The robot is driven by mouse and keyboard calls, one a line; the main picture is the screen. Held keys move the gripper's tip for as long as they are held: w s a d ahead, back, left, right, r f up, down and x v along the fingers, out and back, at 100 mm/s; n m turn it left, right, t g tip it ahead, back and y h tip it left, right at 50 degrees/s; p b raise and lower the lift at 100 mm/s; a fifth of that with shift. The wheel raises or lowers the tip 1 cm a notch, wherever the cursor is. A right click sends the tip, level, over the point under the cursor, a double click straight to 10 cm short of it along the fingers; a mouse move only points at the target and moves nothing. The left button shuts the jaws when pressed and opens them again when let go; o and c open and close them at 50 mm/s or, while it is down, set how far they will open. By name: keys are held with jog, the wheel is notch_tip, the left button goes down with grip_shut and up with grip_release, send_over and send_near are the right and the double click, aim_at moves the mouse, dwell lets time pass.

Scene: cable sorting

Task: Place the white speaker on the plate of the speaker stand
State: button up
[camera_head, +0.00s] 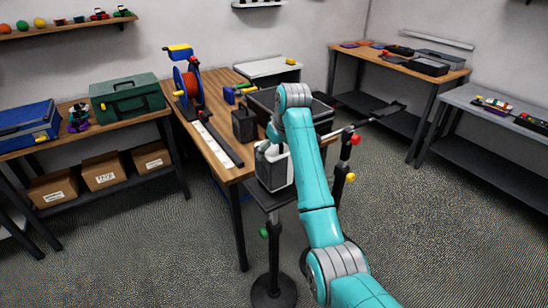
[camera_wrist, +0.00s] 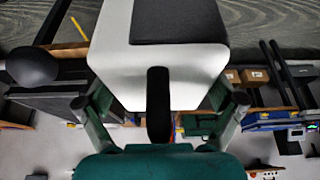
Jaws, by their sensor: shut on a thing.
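The white speaker (camera_head: 277,172), a white box with a dark grey panel, is upright in the head view at the near end of the wooden table. My gripper (camera_head: 268,146) is shut on its upper part from above. In the wrist view the white speaker (camera_wrist: 112,62) fills the upper middle, between the two fingers of my gripper (camera_wrist: 160,100). The speaker stand (camera_head: 274,245) has a dark plate (camera_head: 262,200) directly below the speaker, and a round base on the floor. I cannot tell whether the speaker's underside touches the plate; the speaker and my arm cover part of it.
The wooden table (camera_head: 217,165) is close at the left, with a dark box (camera_head: 244,126), a cable reel (camera_head: 187,82) and a dark bin (camera_head: 262,98). A pole with red and yellow knobs (camera_head: 355,139) stands close right of my arm. Carpet is open farther right.

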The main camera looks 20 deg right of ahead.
jog(key=shift+f, duration=1.3)
jog(key=o, duration=1.5)
jog(key=shift+c, duration=0.2)
